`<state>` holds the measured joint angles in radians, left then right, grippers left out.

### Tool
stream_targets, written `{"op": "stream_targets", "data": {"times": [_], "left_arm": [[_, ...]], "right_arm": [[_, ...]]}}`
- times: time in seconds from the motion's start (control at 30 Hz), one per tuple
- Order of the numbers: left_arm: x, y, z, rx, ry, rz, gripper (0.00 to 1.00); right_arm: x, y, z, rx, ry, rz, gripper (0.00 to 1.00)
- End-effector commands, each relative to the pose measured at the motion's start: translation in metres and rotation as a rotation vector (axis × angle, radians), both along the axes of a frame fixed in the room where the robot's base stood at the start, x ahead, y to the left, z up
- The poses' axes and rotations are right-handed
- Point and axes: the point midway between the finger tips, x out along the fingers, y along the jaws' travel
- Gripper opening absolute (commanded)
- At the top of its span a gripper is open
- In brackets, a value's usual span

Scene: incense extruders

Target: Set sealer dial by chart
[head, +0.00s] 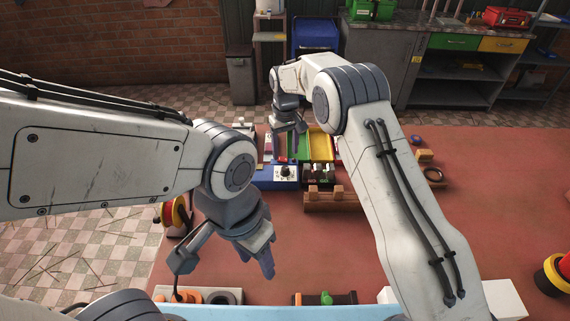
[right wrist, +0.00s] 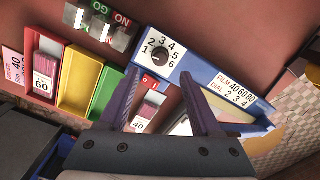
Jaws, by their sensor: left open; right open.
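The blue sealer (head: 270,182) has a white face with a black dial (right wrist: 159,56) ringed by the numbers 1 to 6. The dial's exact setting is hard to read. The chart (right wrist: 234,92) on the sealer pairs film 40, 60, 80 with dial 2, 3, 4. My left gripper (head: 264,262) is open and empty over the near table.
Red, yellow (right wrist: 79,80) and green bins stand beside the sealer; the red one holds a pack marked 60 (right wrist: 44,75). Another pack, marked 40 (right wrist: 146,110), shows between my fingers. A wooden rack (head: 338,201) stands right of the sealer. The table's (head: 490,220) right side is mostly clear.

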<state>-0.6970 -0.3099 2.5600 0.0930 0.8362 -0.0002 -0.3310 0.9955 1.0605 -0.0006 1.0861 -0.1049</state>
Motion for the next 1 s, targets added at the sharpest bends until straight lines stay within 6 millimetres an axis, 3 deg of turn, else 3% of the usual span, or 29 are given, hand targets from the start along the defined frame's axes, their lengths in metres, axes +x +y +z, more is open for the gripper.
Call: {"op": "stream_targets", "data": {"times": [0.2,0.4,0.77,0.93,1.0], "left_arm": [[0.000,0.000,0.014,0.000,0.000,0.001,0.50],[0.000,0.000,0.020,0.000,0.000,0.001,0.50],[0.000,0.000,0.020,0.000,0.000,0.001,0.50],[0.000,0.000,0.020,0.000,0.000,0.001,0.50],[0.000,0.000,0.020,0.000,0.000,0.001,0.50]], "right_arm": [[-0.001,0.000,-0.040,-0.001,0.004,0.000,0.65],[-0.001,0.000,-0.064,0.000,0.001,0.000,0.65],[0.000,0.001,-0.070,0.000,-0.001,0.000,0.65],[0.000,0.001,-0.070,0.000,-0.001,0.000,0.04],[0.000,0.001,-0.070,0.000,-0.001,0.000,0.00]]}}
